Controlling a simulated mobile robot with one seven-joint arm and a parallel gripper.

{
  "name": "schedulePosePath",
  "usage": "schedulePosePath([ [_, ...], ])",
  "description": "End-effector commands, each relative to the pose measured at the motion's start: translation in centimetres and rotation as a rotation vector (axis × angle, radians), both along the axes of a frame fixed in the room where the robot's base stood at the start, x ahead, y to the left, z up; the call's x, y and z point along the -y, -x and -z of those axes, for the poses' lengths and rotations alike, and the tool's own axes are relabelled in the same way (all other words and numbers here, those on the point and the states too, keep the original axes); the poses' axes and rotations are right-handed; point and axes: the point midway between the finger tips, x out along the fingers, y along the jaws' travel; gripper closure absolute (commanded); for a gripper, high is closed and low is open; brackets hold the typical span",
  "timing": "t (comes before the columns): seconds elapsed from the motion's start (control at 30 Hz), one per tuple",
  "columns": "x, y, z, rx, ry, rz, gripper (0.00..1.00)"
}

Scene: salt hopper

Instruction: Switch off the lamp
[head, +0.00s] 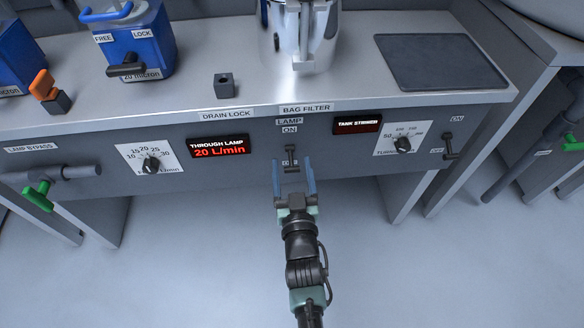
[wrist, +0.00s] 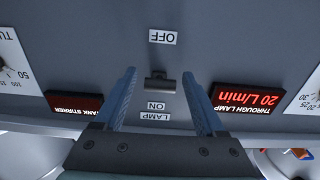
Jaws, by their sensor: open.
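The lamp switch (head: 291,157) is a small dark lever on the grey front panel, below the LAMP and ON labels. In the wrist view, which is upside down, the lever (wrist: 160,83) sits between the OFF label (wrist: 162,37) and the ON label (wrist: 156,106). I cannot tell for sure which way it is set. My gripper (head: 291,163) is open, with one blue finger on each side of the lever. The wrist view also shows both fingers (wrist: 160,76) apart, with a gap between each and the lever.
A red THROUGH LAMP display (head: 219,147) reads 20 L/min at the left. The tank stirrer display (head: 357,124), a dial (head: 403,144) and another lever switch (head: 448,147) are at the right. A green-handled lamp bypass valve (head: 38,196) sticks out at far left.

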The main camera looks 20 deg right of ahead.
Motion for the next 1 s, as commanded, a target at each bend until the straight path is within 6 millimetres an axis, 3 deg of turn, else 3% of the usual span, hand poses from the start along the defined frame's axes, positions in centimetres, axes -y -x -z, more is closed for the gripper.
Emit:
schedulePosePath([
  [0.07,0.0,0.0,0.0,0.0,0.0,0.0,0.33],
  [0.43,0.0,0.0,0.0,0.001,0.0,0.0,0.99],
  [1.0,0.1,-0.2,1.2,0.123,0.035,0.001,1.0],
])
